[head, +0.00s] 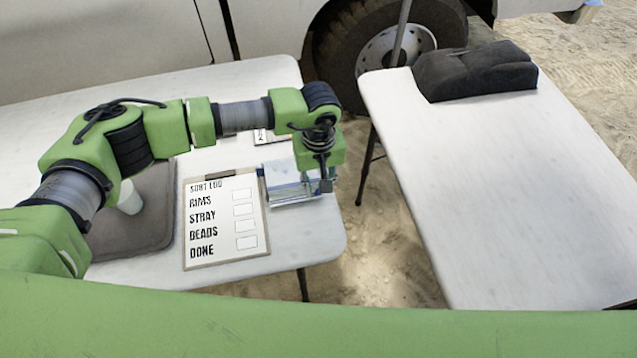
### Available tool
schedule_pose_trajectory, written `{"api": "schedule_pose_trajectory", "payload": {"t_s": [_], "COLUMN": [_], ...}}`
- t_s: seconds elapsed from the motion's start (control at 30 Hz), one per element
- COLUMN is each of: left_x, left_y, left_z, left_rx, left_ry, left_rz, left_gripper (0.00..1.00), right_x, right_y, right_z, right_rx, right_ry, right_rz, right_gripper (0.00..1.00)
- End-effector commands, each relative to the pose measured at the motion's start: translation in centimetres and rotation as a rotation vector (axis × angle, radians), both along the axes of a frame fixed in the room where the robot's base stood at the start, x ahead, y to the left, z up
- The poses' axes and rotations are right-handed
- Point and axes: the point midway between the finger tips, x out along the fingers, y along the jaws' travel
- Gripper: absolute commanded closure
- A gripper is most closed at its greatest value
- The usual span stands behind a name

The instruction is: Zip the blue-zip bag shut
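A clear bag (284,178) with blue along its edge lies at the right end of the left table, beside the clipboard. My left gripper (322,187) points down over the bag's right end, from an arm that reaches across the table. Its fingers are small and partly hidden by the wrist, so I cannot tell whether they are open or shut or whether they touch the bag. I cannot make out whether the zip is open or closed. My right gripper is out of view.
A clipboard (223,262) headed "Sort log" lies left of the bag. A white cup (130,198) stands on a grey-brown mat (155,215) behind my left arm. A gap separates the left table from the right table (500,200), which is mostly bare with a black cushion-like object (474,72) at its back.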

Motion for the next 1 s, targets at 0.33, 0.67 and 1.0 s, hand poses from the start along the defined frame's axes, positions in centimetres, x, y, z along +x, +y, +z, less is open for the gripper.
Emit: {"api": "schedule_pose_trajectory", "payload": {"t_s": [0.33, 0.67, 1.0], "left_x": [0.1, 0.1, 0.0], "left_y": [0.0, 0.0, 0.0], "left_z": [3.8, 10.3, 12.0], "left_rx": [0.000, 0.000, 0.000], "left_ry": [-0.004, -0.002, 0.000], "left_rz": [-0.001, 0.000, 0.000], "left_gripper": [0.74, 0.74, 0.74], "right_x": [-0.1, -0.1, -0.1], "right_y": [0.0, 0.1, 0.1], "right_z": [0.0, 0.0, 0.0], "right_rx": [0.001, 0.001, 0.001], "right_ry": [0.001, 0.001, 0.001], "right_rz": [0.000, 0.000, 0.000], "right_gripper": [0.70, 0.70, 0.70]}}
